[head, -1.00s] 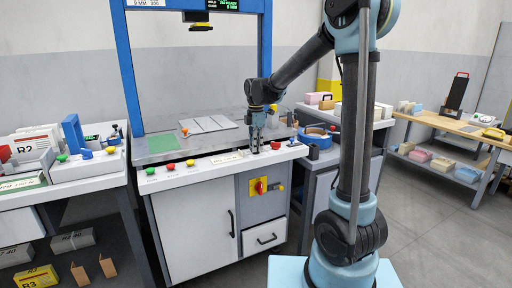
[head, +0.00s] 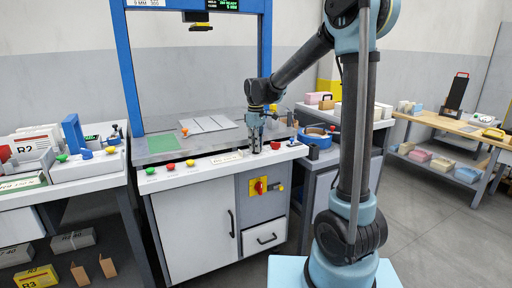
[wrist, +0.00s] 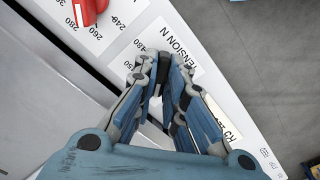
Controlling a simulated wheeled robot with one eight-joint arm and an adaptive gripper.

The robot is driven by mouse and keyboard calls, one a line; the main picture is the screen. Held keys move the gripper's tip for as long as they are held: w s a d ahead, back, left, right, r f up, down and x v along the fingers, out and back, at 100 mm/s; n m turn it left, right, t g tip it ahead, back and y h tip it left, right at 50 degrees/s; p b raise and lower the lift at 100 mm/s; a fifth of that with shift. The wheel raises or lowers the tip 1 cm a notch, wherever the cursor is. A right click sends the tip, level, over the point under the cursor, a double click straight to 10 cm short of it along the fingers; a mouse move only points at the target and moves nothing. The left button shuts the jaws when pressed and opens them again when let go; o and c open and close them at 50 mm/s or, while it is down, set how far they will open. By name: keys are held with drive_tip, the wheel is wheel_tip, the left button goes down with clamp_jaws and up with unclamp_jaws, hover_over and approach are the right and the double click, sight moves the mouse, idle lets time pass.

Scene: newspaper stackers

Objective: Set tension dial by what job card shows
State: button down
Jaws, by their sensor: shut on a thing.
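My gripper (head: 256,150) points down at the front panel (head: 215,168) of the strapping machine (head: 127,70). In the wrist view my gripper (wrist: 160,72) has its fingers closed together beside the "TENSION N" label (wrist: 185,55). They are shut on the tension dial, which the fingers almost wholly hide; its pointer cannot be read. Printed scale numbers (wrist: 135,65) show around the fingers. A white card (head: 145,3) at the machine's top left carries small print that seems to end in "300". It may be the job card.
A red knob (wrist: 88,10) with its own number scale sits close to my gripper. Several coloured buttons (head: 170,166) line the panel's left part. A lit display (head: 222,5) hangs above. A side bench (head: 100,175) stands left; grey floor is open at right.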

drive_tip(key=m, duration=0.7)
drive_tip(key=shift+w, duration=0.15)
idle(0.3)
drive_tip(key=c, duration=1.7)
unclamp_jaws()
drive_tip(key=shift+o, duration=0.2)
drive_tip(key=shift+r, duration=0.1)
wheel_tip(320, 180, up, 12)
